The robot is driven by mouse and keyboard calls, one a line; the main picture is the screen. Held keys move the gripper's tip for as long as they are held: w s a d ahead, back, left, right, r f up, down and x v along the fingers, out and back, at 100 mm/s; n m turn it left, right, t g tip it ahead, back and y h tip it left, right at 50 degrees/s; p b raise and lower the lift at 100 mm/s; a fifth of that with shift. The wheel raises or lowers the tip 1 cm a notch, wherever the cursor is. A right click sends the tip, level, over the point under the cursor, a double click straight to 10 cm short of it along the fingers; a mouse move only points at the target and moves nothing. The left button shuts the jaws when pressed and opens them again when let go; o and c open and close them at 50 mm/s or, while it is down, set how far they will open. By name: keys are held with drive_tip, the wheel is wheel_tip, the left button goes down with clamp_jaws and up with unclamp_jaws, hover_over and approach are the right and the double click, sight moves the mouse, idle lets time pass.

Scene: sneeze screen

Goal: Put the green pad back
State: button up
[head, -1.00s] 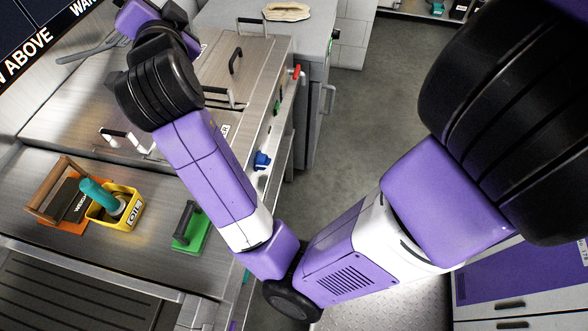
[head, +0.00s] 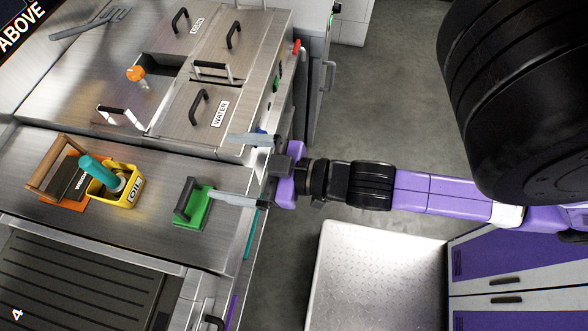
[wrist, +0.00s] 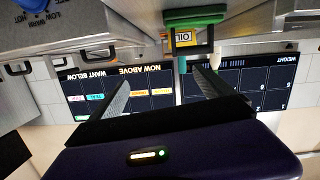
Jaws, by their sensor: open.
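The green pad (head: 196,212) lies on the steel counter near its right edge, with a dark upright handle (head: 183,198) on its left side. In the wrist view the green pad (wrist: 195,18) shows at the top, with its handle hanging below it in this upside-down view. My gripper (head: 222,166) is open and empty, its two pale fingers pointing left over the counter's right edge. The lower finger's tip is close to the pad in the picture; I cannot tell whether it touches. The open fingers also show in the wrist view (wrist: 161,78).
A yellow OIL tin (head: 128,197) holding a teal-handled tool (head: 98,170) stands left of the pad. A wooden-handled block on an orange base (head: 62,188) is further left. A dark ridged grill (head: 75,290) lies in front. Lidded steel bins (head: 205,100) stand behind.

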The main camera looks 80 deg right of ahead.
drive_tip(key=s+a+m+g, duration=0.1)
drive_tip(key=s+a, duration=0.5)
drive_tip(key=s, duration=0.6)
drive_tip(key=shift+s+f+y, duration=0.25)
drive_tip(key=shift+f+y, duration=0.05)
drive_tip(key=shift+f, duration=0.15)
